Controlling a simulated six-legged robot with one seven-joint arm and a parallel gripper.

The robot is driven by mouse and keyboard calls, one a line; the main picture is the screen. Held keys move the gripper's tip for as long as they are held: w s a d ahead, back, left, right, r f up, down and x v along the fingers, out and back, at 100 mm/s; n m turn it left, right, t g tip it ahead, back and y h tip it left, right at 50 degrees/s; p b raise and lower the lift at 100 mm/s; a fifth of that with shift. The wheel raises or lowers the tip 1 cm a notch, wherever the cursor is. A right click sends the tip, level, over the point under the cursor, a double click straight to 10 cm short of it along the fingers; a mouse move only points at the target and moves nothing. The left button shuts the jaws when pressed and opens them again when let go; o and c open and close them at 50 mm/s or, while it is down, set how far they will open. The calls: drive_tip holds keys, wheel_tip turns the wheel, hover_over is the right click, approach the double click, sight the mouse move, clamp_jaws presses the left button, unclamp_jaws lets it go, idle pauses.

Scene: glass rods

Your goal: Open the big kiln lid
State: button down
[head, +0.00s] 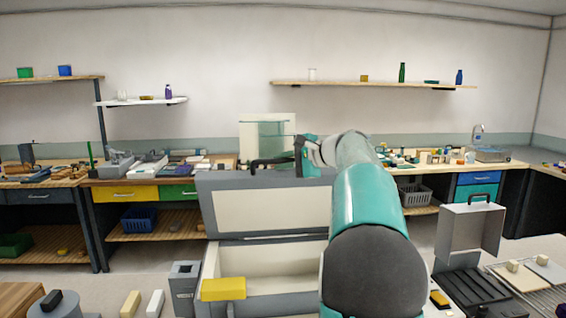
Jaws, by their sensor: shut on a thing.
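The big kiln (211,262) is a grey box with a pale lining, in the lower middle of the head view. Its lid (258,209) stands raised and nearly upright at the back, with its pale inner face towards me. A black handle (268,163) shows above the lid's top edge. My gripper (299,158) is at the right part of this handle and shut on it. My teal arm covers the right side of the kiln and lid, and the fingertips are small and partly hidden.
A yellow block (223,289) is at the kiln's front left. A grey bin (184,283) stands left of the kiln. At right, a smaller grey lid (470,228) with a handle stands up behind a dark ribbed plate (471,287). Cluttered workbenches (110,182) line the back wall.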

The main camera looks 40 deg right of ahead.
drive_tip(key=c, duration=1.4)
unclamp_jaws()
drive_tip(key=shift+s, duration=0.1)
drive_tip(key=v, duration=1.3)
drive_tip(key=shift+s+r, duration=0.2)
drive_tip(key=shift+s, duration=0.1)
drive_tip(key=shift+d, duration=0.15)
